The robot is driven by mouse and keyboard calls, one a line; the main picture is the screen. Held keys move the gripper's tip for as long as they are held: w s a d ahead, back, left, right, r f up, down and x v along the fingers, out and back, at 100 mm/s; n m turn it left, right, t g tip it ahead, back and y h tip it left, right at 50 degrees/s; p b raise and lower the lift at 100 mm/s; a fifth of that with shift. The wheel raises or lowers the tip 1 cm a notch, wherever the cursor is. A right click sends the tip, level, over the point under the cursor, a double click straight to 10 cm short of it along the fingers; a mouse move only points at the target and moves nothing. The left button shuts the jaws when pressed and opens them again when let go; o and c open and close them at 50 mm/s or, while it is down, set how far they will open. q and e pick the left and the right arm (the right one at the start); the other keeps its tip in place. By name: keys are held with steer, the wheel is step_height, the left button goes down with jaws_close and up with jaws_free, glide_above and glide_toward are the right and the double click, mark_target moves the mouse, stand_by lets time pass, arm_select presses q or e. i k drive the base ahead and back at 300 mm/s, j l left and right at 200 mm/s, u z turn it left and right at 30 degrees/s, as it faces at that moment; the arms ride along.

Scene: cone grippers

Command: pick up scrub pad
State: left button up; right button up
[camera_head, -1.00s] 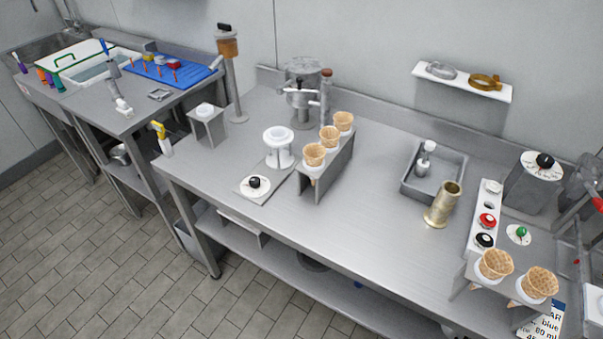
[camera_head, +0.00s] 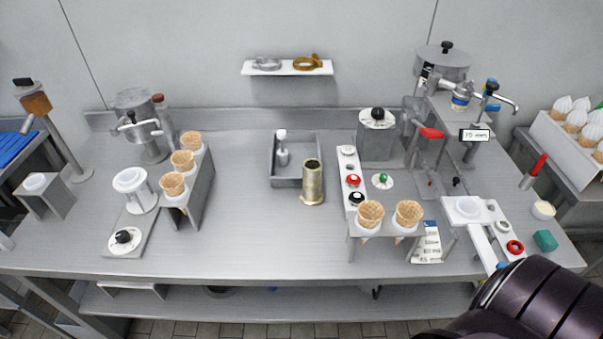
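The scrub pad is most likely the small teal-green block (camera_head: 545,240) lying on the counter at the far right in the head view. No gripper is touching it. A dark purple link of my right arm comes in at the bottom right, in front of the counter and below the pad. I cannot make out the fingers of my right gripper. My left arm and gripper are not in view.
Near the pad are a small pale cup (camera_head: 543,209), a red-handled tool (camera_head: 535,170) and a white stand (camera_head: 468,209). A cone holder with two cones (camera_head: 408,213) stands left of them. The middle of the steel counter (camera_head: 250,235) is clear.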

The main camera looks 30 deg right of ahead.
mark_target(545, 240)
steer(key=z, duration=2.7)
steer(key=u, duration=0.5)
steer(key=i+l+u, duration=0.15)
steer(key=l+u, duration=0.2)
steer(key=i+l+u, duration=0.15)
steer(key=l+u, duration=0.15)
steer(key=l, duration=0.2)
steer(key=l+u, duration=0.35)
steer(key=i+l, duration=0.05)
steer(key=l, duration=0.05)
